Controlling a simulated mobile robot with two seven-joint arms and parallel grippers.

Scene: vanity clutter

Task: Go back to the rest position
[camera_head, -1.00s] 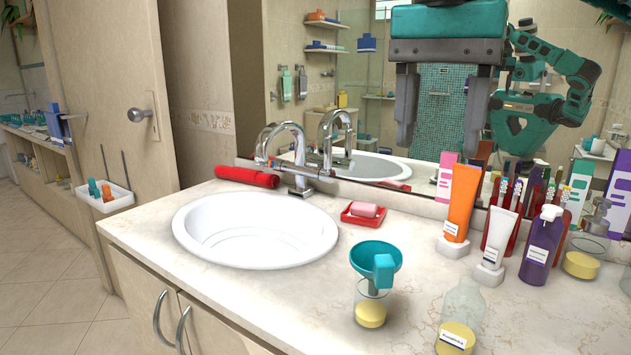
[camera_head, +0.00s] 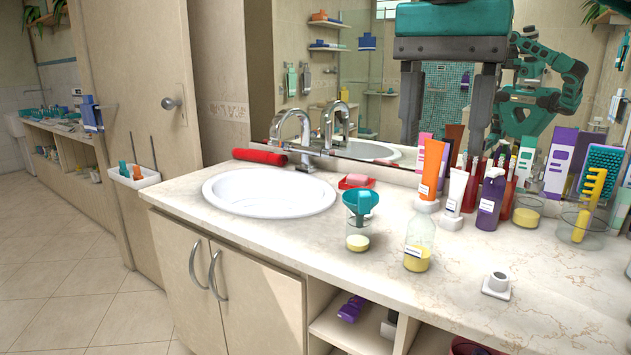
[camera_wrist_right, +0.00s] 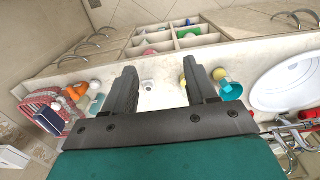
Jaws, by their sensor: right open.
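My right gripper (camera_head: 446,105) hangs at the top of the head view, fingers apart, with nothing between them. It is in front of the mirror and above the counter (camera_head: 440,268). In the right wrist view the gripper (camera_wrist_right: 160,80) also shows open and empty over the counter. A small white holder (camera_wrist_right: 148,86) lies below, seen between its fingers; in the head view the white holder (camera_head: 497,284) stands empty on the counter's right part. My left gripper is not in view.
A white sink (camera_head: 268,192), a jar with a teal funnel (camera_head: 360,202), a clear bottle (camera_head: 418,243), an orange tube (camera_head: 432,168) and a purple pump bottle (camera_head: 490,203) stand on the counter. A yellow comb (camera_head: 590,205) is at the right. The front counter stretch is mostly clear.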

